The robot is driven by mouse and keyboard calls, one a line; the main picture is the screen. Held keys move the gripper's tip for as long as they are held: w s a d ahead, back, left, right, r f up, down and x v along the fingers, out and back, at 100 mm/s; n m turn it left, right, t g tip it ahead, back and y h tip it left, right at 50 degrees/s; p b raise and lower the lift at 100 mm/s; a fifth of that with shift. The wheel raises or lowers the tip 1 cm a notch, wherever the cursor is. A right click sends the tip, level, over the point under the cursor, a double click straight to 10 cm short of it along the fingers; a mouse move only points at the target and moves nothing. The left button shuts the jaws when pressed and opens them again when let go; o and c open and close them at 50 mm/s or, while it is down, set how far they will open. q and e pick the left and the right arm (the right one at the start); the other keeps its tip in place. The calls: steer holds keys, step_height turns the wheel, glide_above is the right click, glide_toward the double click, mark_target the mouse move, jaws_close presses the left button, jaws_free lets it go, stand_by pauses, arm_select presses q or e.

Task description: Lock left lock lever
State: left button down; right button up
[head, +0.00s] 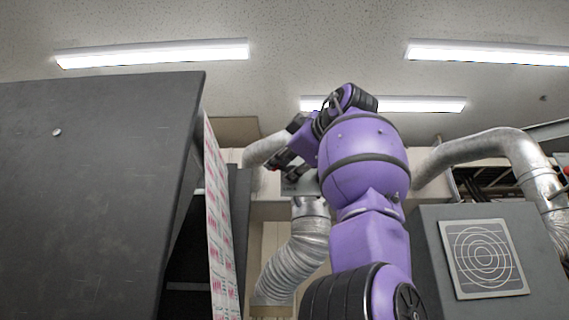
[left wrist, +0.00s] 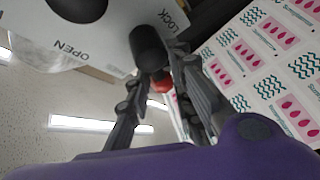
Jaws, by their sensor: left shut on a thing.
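The left lock lever (left wrist: 148,48) shows in the left wrist view as a black rounded handle near the top middle. It stands in front of a white plate (left wrist: 112,38) marked OPEN on its left part and LOCK on its right part. The handle lies near the LOCK word. My left gripper (left wrist: 158,64) is shut on the lever, with one finger on each side of it. In the head view my left gripper (head: 282,155) is raised at the upper middle, partly behind my purple arm. The lever cannot be made out there. My right gripper is in neither view.
A large dark panel (head: 95,190) fills the left of the head view. A printed web (head: 218,215) hangs just right of it and shows close to the fingers in the wrist view (left wrist: 270,65). Silver ducts (head: 295,262) and a grey cabinet (head: 470,285) stand farther right.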

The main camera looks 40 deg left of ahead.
arm_select(q)
steer(key=shift+s+r, duration=0.25)
steer(key=shift+r, duration=0.1)
steer(key=c, duration=1.8)
jaws_free()
steer(key=shift+o, duration=0.2)
steer(key=shift+w+d+f, duration=0.1)
steer(key=shift+w, duration=0.05)
steer(key=shift+d, duration=0.1)
steer(key=v, duration=1.2)
